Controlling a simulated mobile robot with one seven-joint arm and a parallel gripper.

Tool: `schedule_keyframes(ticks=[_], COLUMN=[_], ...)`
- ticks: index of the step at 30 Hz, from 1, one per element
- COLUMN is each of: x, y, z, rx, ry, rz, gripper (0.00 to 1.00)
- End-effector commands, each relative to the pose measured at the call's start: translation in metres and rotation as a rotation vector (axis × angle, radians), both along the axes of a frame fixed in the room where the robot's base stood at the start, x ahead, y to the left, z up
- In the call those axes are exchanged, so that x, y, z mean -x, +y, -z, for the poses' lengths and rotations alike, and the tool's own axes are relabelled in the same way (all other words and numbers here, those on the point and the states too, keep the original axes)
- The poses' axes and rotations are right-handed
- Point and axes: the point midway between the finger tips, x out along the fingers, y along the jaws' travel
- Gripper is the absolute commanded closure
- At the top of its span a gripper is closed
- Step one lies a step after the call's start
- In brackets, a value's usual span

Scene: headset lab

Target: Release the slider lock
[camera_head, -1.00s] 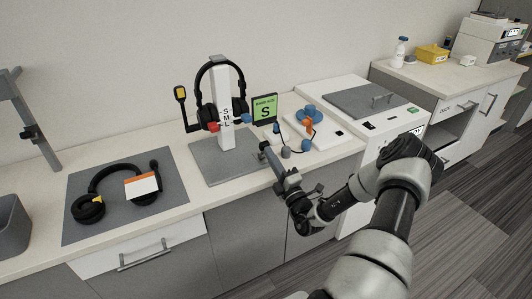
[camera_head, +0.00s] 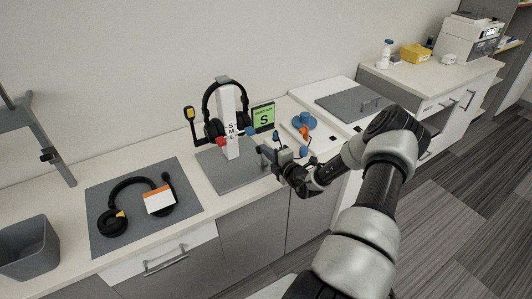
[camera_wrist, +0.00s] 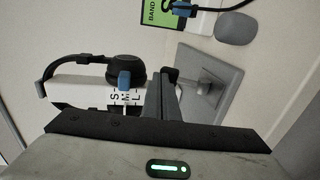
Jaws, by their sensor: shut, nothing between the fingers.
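A black headset (camera_head: 213,128) hangs on a white stand post (camera_head: 231,125) marked S, M, L, above a grey base plate (camera_head: 226,174). A red knob (camera_head: 221,141) and a blue knob (camera_head: 249,131) stick out from opposite sides of the post. I cannot tell for certain which part is the slider lock. My gripper (camera_head: 265,151) is shut and empty, to the right of the post. In the wrist view, the blue knob (camera_wrist: 124,80) lies just left of my shut fingers (camera_wrist: 163,92), with a small gap in the picture. The red knob is not visible there.
A green sign with S (camera_head: 263,117) stands behind my gripper. Blue and orange parts (camera_head: 304,121) sit on a white board to the right. A second headset (camera_head: 128,203) lies on a grey mat (camera_head: 106,245) at left. A grey bin (camera_head: 28,250) stands at far left.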

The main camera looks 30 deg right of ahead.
Motion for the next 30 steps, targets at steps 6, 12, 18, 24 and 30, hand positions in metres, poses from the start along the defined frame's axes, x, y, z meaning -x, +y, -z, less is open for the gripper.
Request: schedule_keyframes(ticks=[6,12,18,24,30], x=[-0.005,-0.008,-0.009,-0.009,-0.004], y=[0.0,0.0,0.0,0.0,-0.001], z=[-0.001,-0.002,-0.003,-0.004,-0.014], rx=[0.0,0.0,0.001,0.001,0.001], ry=[0.0,-0.002,-0.004,-0.006,-0.005], rz=[0.0,0.0,0.001,0.001,-0.002], gripper=[1.0,1.0,1.0,1.0,1.0])
